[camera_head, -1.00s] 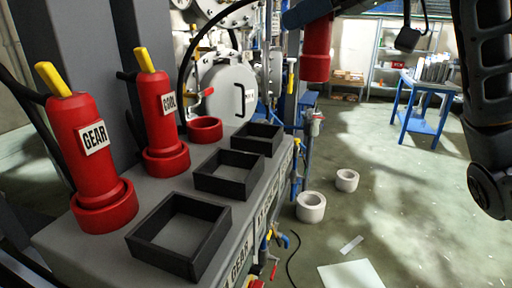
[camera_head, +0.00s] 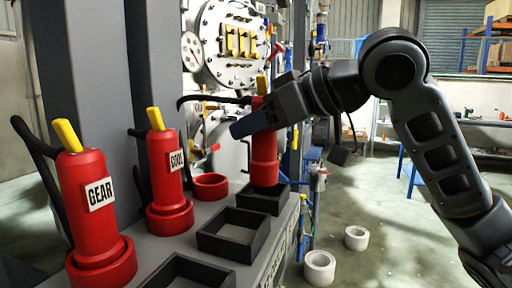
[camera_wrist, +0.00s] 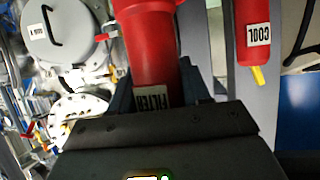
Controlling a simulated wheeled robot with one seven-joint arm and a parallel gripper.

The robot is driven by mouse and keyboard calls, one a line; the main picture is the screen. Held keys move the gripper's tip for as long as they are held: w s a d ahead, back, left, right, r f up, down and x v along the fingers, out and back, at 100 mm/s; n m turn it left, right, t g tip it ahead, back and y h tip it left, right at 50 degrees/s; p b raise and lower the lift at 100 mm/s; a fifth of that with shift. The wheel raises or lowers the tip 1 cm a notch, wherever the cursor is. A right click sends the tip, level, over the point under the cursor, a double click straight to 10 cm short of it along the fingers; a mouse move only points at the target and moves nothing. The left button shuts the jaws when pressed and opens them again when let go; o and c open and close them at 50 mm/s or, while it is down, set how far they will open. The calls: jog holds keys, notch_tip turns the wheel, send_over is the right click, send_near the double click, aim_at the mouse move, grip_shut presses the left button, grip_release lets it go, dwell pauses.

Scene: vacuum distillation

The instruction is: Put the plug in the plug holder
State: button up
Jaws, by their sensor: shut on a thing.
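A red plug (camera_head: 264,152) with a yellow top is upright in my gripper (camera_head: 262,118). In the wrist view the plug (camera_wrist: 147,45) shows its red body and a partly hidden white label. My gripper (camera_wrist: 157,95) is shut around its label part. The plug's lower end is at the far black square holder (camera_head: 258,204); I cannot tell whether it is inside or just above. An empty red round socket (camera_head: 210,186) is to its left. The plugs marked COOL (camera_head: 166,165) and GEAR (camera_head: 93,205) stand in red round sockets.
Two more black square holders, a middle one (camera_head: 232,236) and a near one (camera_head: 188,272), line the grey ledge and look empty. A round metal vessel with a gauge (camera_head: 192,52) stands behind. White rings (camera_head: 319,267) lie on the floor to the right.

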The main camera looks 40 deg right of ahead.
aim_at(258, 147)
jog(key=shift+f, duration=1.85)
jog(key=shift+f, duration=0.2)
jog(key=o, duration=1.3)
jog(key=shift+c, duration=0.2)
jog(key=shift+r, duration=0.15)
jog(key=shift+s+r, duration=0.1)
jog(key=shift+s, duration=0.05)
jog(key=v, duration=1.1)
jog(key=shift+s+d, duration=0.2)
jog(key=shift+s, duration=0.1)
jog(key=shift+o, duration=0.2)
jog(key=shift+r, duration=0.1)
